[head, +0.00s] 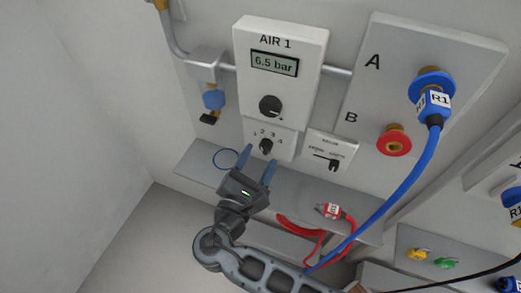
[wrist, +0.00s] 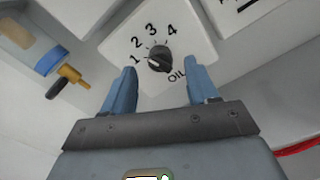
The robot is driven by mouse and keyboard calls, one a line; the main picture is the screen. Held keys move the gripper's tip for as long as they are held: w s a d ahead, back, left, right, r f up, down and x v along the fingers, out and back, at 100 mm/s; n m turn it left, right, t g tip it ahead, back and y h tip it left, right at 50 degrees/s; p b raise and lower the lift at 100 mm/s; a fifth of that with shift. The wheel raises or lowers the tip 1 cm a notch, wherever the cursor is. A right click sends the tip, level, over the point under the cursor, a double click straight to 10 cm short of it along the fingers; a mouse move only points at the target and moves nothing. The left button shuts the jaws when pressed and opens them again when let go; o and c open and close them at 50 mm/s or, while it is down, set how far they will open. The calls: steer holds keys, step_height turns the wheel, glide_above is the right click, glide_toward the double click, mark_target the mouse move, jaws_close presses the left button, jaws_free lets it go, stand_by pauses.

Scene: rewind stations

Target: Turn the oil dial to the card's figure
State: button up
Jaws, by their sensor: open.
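The oil dial (head: 265,146) is a small dark knob on a white plate below the AIR 1 unit, with figures 1 to 4 around it. In the wrist view the dial (wrist: 159,59) sits above the word OIL, and a pale mark on its left side seems to face the 1. My gripper (head: 259,160) is open and empty in front of the plate. In the wrist view its blue fingers (wrist: 163,75) stand apart, one on each side below the dial, not closed on it. I cannot make out a card with a figure.
The AIR 1 unit (head: 280,62) reads 6.5 bar and has a larger black knob (head: 270,106). A blue-bowled filter (head: 213,100) hangs left. A lever plate (head: 329,152) is right. A blue hose (head: 405,190) and a red hose (head: 300,228) lie near my arm.

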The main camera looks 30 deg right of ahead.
mark_target(265, 147)
steer(key=shift+x, duration=1.25)
steer(key=shift+c, duration=0.4)
steer(key=c, duration=1)
steer(key=shift+o, duration=0.2)
